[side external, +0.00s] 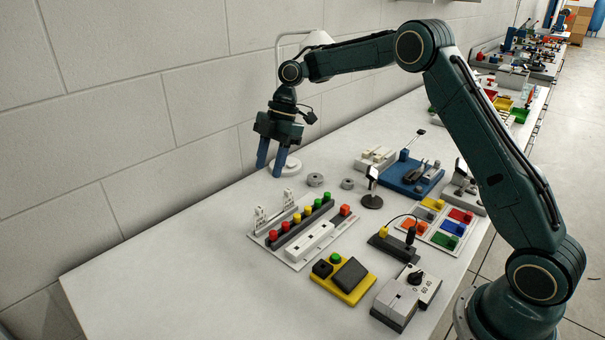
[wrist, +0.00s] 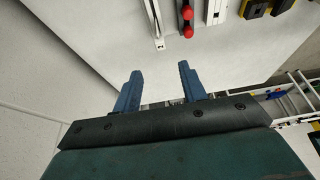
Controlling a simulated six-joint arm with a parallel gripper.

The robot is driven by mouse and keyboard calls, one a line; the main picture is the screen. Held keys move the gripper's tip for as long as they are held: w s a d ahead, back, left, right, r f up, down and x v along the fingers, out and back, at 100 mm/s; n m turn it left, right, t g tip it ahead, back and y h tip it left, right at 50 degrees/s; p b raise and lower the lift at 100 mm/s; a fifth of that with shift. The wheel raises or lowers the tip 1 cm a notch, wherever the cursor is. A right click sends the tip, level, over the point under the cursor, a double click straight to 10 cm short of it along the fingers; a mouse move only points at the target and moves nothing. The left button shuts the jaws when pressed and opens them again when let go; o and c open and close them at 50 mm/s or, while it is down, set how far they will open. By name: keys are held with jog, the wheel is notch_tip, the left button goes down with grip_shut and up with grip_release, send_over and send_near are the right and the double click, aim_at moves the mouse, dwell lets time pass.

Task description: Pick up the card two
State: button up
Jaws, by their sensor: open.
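I cannot tell which thing is card two; no label for it is readable in either view. My gripper (side external: 270,168) is open with its two blue fingers pointing down, above the back of the white table near the wall. Nothing shows between the fingers. In the wrist view my gripper (wrist: 160,70) also looks empty, with bare white table beyond the fingertips. A white panel with a row of coloured buttons (side external: 301,228) lies in front and to the right of the gripper in the side view.
A lamp (side external: 318,38) stands behind my gripper, and two grey rings (side external: 315,180) lie to its right. A blue fixture (side external: 412,178), a coloured tray (side external: 441,222), a yellow block (side external: 343,280) and a grey dial box (side external: 407,296) stand further right. The table's left part is clear.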

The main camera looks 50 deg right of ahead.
aim_at(260, 207)
jog(key=shift+x, duration=4.45)
jog(key=shift+x, duration=2.6)
jog(key=shift+d, duration=0.1)
grip_shut()
